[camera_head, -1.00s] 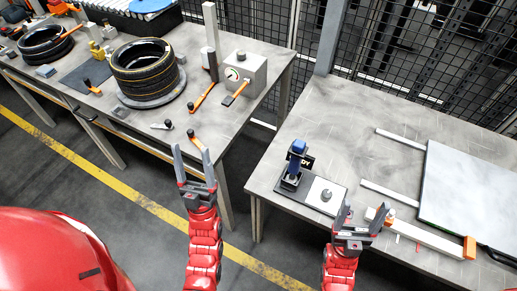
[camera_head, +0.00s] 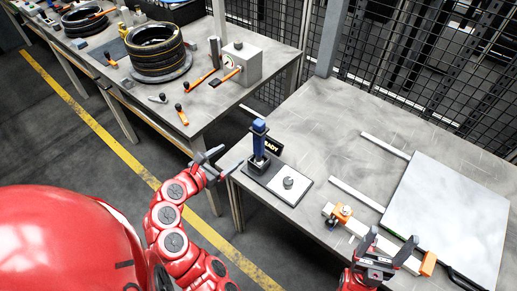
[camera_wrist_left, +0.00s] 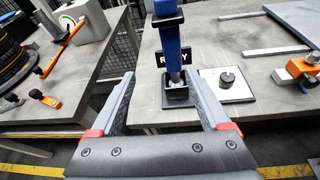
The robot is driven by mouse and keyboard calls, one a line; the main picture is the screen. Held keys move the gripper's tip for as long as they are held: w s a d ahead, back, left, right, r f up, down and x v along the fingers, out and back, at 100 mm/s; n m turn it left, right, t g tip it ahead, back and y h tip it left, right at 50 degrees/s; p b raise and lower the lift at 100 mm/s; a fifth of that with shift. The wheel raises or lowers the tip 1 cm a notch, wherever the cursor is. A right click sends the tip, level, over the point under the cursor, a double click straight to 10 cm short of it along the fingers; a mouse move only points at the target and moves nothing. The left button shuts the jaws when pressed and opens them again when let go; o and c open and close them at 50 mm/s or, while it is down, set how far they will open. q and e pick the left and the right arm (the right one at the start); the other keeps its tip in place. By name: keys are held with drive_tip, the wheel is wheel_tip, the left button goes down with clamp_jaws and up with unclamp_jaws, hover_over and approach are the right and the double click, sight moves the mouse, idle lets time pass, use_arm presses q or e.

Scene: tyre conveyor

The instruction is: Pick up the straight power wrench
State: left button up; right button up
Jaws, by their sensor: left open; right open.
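The straight power wrench appears to be the blue upright tool (camera_head: 259,139), standing in a dark holder (camera_head: 259,164) beside a READY sign on the right table. My left gripper (camera_head: 230,158) is open and empty just left of it, at the table's near-left edge. In the left wrist view the blue tool (camera_wrist_left: 171,50) stands ahead between the two spread fingers, not gripped; its top is cut off by the frame. My right gripper (camera_head: 391,239) is open and empty near the front edge of the same table, beside an orange-ended bar clamp (camera_head: 358,228).
A white plate with a knob (camera_head: 288,183) sits right of the holder. A large grey panel (camera_head: 450,215) lies on rails at the right. The left table holds stacked tyres (camera_head: 156,52), orange-handled tools (camera_head: 201,83) and a grey box (camera_head: 240,64). A gap separates the tables.

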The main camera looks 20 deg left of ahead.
sight(257, 145)
use_arm(q)
drive_tip(key=shift+h, duration=0.4)
drive_tip(key=w+d+f+b, duration=0.1)
drive_tip(key=b, duration=0.2)
drive_tip(key=w+d+f+b, duration=0.1)
drive_tip(key=w+b, duration=0.1)
drive_tip(key=w+d+f+b, duration=0.1)
drive_tip(key=w+d+b, duration=0.1)
drive_tip(key=b, duration=0.1)
drive_tip(key=shift+w+f+b, duration=0.1)
drive_tip(key=shift+w+b, duration=0.15)
drive_tip(key=shift+b, duration=0.05)
drive_tip(key=w+p, duration=0.1)
drive_tip(key=w+d+p, duration=0.1)
drive_tip(key=shift+w, duration=0.35)
drive_tip(key=shift+w+d+f, duration=0.15)
drive_tip(key=shift+w+f, duration=0.1)
drive_tip(key=shift+w, duration=0.3)
drive_tip(key=shift+p+x, duration=0.5)
drive_tip(key=shift+x, duration=2.2)
drive_tip(key=shift+w+r, duration=0.15)
drive_tip(key=shift+r, duration=0.05)
clamp_jaws()
